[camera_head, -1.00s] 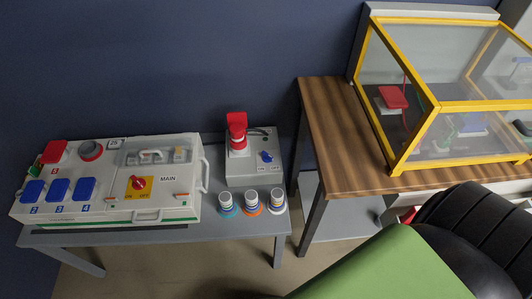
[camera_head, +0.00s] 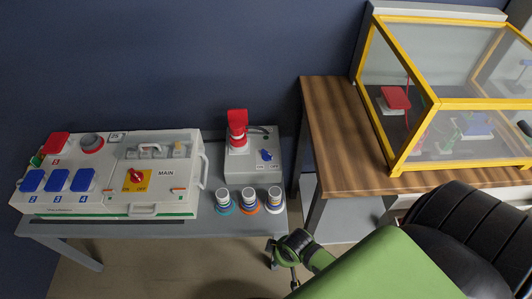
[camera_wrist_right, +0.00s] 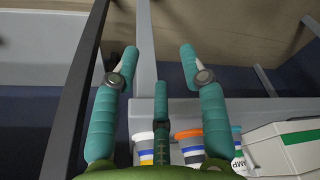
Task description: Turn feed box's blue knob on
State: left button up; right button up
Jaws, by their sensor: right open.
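The feed box (camera_head: 240,176) is a small grey box on the grey table in the head view. A red plug (camera_head: 237,128) stands on its left part. Its blue knob (camera_head: 266,156) is on the right of its face, above a small label too small to read. My right gripper (camera_head: 272,252) is in front of the table, below and apart from the box. In the right wrist view its green fingers (camera_wrist_right: 159,58) are spread, with nothing between them. The blue knob is not seen in that view. My left gripper is not in view.
Several striped rolls, including a white and blue one (camera_head: 274,199), stand before the feed box. A large white MAIN box (camera_head: 110,204) with a red switch stands left. A wooden table (camera_head: 345,150) with a yellow-framed case (camera_head: 430,104) is right.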

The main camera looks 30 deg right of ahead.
jog(key=shift+n+t+y, duration=0.3)
jog(key=shift+n+t, duration=0.2)
jog(key=shift+n, duration=0.3)
jog(key=w+d+r, duration=0.2)
jog(key=w+r, duration=0.2)
jog(key=w, duration=0.1)
jog(key=w+d+r+b, duration=0.1)
jog(key=w+r, duration=0.4)
jog(key=w+d+r, duration=0.2)
jog(key=w+r, duration=0.2)
jog(key=w, duration=0.1)
jog(key=shift+w+d+r, duration=0.3)
jog(key=shift+w+r, duration=0.05)
jog(key=m, duration=0.1)
send_near(267, 155)
jog(key=f, duration=0.2)
jog(key=shift+t, duration=0.4)
jog(key=shift+w+d+b+x, duration=0.15)
jog(key=shift+b+x, duration=0.1)
jog(key=shift+x, duration=0.9)
jog(key=shift+w+d+b+x, duration=0.1)
jog(key=shift+b+x, duration=0.2)
jog(key=shift+x, duration=0.85)
jog(key=shift+w+d+b+x, duration=0.15)
jog(key=shift+b+x, duration=0.1)
jog(key=shift+x, duration=0.9)
jog(key=shift+r, duration=0.15)
grip_shut()
